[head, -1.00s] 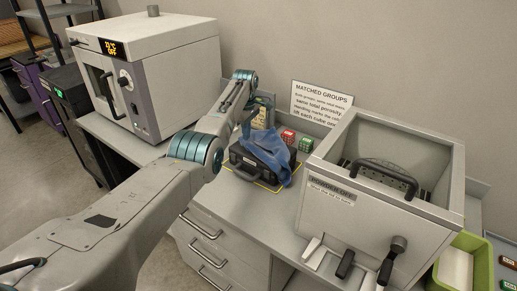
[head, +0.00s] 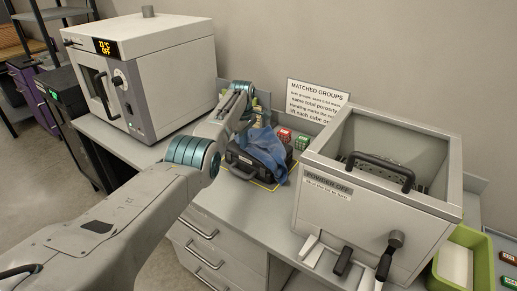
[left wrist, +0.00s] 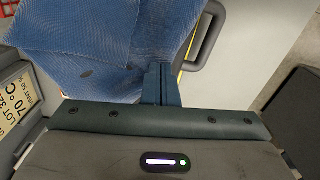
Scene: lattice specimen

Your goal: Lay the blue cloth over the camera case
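The blue cloth (head: 264,150) lies draped over the top and right side of the black camera case (head: 243,165), in the middle of the head view. The front left part of the case and its handle are bare. In the left wrist view the cloth (left wrist: 75,50) fills the upper left, creased and close to the fingers. My left gripper (left wrist: 160,72) has its fingers together at the cloth's edge and appears to pinch it, though the tips are partly hidden. In the head view its fingers are hard to make out behind the wrist. My right gripper is not in view.
The case stands in a yellow outline (head: 262,185) on the grey bench. An oven (head: 150,75) stands left, an open-topped powder box (head: 370,195) right. Red (head: 284,135) and green (head: 302,143) blocks and a sign (head: 318,100) are behind. A green bin (head: 484,245) is far right.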

